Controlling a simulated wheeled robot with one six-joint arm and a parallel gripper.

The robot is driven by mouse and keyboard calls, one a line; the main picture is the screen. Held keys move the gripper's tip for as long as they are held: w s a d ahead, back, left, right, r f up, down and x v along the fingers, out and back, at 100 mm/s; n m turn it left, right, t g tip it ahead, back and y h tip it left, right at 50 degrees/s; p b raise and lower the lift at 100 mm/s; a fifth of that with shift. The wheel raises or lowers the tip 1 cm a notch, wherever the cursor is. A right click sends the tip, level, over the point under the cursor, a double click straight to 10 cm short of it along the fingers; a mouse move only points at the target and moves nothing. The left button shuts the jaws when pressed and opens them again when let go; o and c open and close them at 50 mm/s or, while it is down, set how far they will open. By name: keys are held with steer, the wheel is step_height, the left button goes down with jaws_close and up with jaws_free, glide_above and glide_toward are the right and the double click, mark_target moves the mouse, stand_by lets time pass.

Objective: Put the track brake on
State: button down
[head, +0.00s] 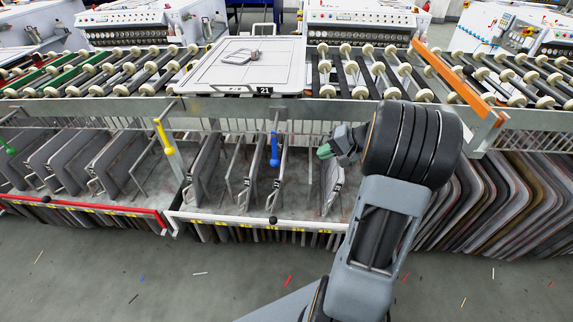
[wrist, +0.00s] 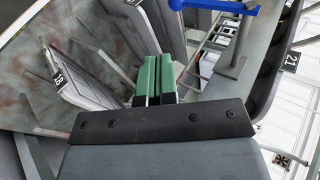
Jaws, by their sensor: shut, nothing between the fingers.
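No part is labelled as the track brake. Candidate levers hang at the front of the roller tables: a blue-handled lever (head: 274,150) left of my gripper and a yellow-handled lever (head: 163,137) farther left. The blue handle (wrist: 230,7) also shows at the top of the wrist view, with a grey post below it. My gripper (head: 324,151) has green fingers, which show pressed together in the wrist view (wrist: 155,75). It is shut and empty, apart from the blue lever, among the upright plates below the table edge.
A white plate tagged 21 (head: 250,68) lies on the table. An orange bar (head: 455,85) slopes at the right. Upright grey plates (head: 205,165) stand in the racks below. A white rail (head: 240,221) and red rail (head: 90,208) run in front. The floor is mostly clear, with small scraps.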

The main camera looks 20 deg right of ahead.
steer(key=a+r+b+x, duration=0.1)
steer(key=b+x, duration=0.1)
steer(key=x, duration=1.1)
steer(key=shift+w+a, duration=0.2)
steer(key=shift+w, duration=0.25)
